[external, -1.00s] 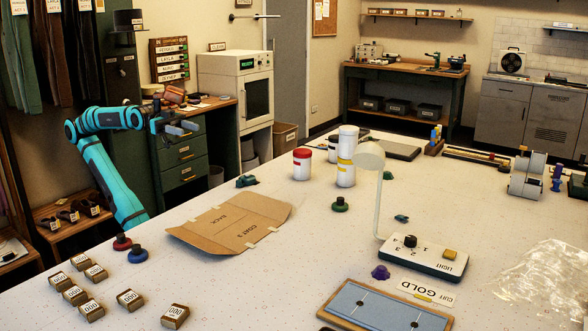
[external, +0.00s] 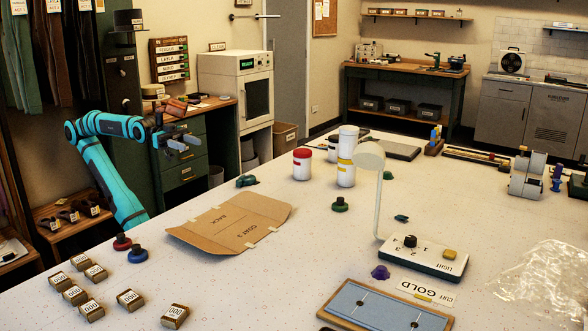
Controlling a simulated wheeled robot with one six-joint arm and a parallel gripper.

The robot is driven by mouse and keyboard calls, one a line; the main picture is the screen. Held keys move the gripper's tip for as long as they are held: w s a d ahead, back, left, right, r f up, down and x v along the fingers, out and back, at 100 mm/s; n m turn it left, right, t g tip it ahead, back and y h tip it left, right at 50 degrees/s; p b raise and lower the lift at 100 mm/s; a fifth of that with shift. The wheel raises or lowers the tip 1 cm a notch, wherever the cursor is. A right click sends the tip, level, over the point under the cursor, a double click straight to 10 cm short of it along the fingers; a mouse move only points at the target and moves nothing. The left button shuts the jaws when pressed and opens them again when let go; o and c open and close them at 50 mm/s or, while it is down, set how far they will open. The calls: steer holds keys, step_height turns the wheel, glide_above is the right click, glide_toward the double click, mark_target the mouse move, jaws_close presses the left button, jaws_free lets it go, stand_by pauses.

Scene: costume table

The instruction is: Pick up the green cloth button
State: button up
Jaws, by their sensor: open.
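A round green piece with a dark knob on top (external: 340,204) lies on the table, right of the cardboard pattern piece; it may be the green cloth button. I cannot tell for certain which is the cloth button. My gripper (external: 187,148) is open and empty. It hangs in the air at the table's far left side, well left of all the green pieces.
The flat cardboard piece (external: 230,222) lies between my arm and the table's middle. Red (external: 122,243) and blue (external: 137,255) knobbed pieces and several small boxes (external: 130,299) lie at the front left.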

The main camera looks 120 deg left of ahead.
steer(key=shift+o, duration=0.2)
steer(key=shift+o, duration=1.1)
steer(key=shift+r, duration=0.1)
